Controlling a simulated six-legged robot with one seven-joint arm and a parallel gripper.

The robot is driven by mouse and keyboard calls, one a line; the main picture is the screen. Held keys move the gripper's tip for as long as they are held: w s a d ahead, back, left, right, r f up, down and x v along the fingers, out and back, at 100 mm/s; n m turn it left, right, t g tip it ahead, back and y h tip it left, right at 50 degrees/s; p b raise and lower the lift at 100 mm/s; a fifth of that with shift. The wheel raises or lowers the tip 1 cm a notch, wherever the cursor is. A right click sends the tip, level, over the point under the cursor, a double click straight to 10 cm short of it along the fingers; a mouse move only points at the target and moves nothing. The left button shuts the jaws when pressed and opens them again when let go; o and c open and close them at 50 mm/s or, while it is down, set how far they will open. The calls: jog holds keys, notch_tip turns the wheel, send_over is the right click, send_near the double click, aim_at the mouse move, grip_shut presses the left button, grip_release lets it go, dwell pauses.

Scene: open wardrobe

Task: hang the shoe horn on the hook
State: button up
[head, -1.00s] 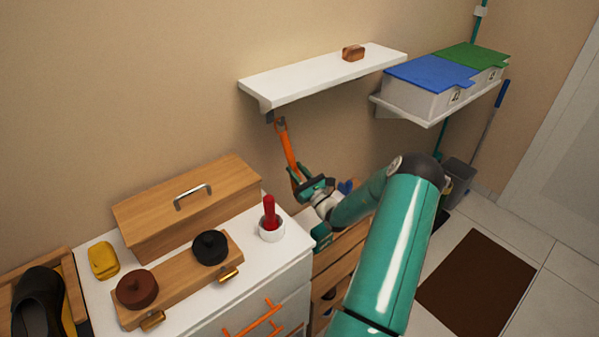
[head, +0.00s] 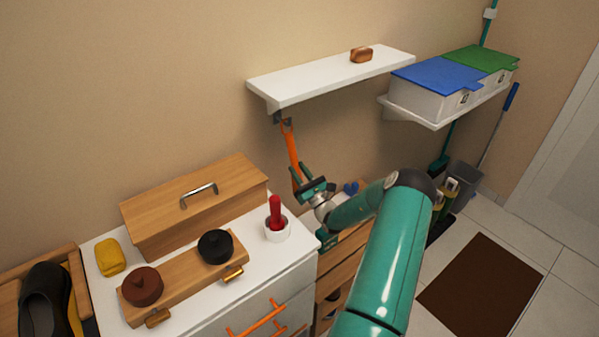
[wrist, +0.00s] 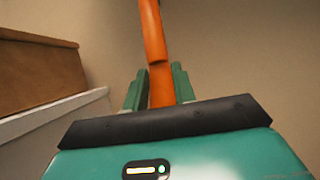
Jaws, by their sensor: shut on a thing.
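The orange shoe horn (head: 291,146) stands nearly upright, its top close under the left end of the white wall shelf. A small dark hook (head: 278,117) is under that end of the shelf, right by the shoe horn's top. I cannot tell whether the shoe horn's top is on the hook or only in front of it. My gripper (head: 308,183) is shut on the lower part of the shoe horn. In the wrist view the shoe horn (wrist: 155,50) rises between my green fingers (wrist: 157,88); its top is out of that view.
The white shelf (head: 330,80) carries a brown brush-like block (head: 361,55). Boxes with blue (head: 438,74) and green (head: 482,58) lids stand on a lower shelf at right. A white cabinet holds a wooden box (head: 195,205), a red-handled thing in a white cup (head: 277,230), and polish tins.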

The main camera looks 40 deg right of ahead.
jog(key=o, duration=1.1)
jog(key=shift+o, duration=0.4)
jog(key=o, duration=0.5)
jog(key=shift+o, duration=0.2)
jog(key=shift+s, duration=0.1)
jog(key=r+v, duration=0.1)
jog(key=v, duration=0.9)
jog(key=shift+s+r, duration=0.25)
jog(key=shift+s, duration=0.15)
jog(key=shift+a, duration=0.1)
jog(key=shift+s, duration=0.1)
dwell(0.4)
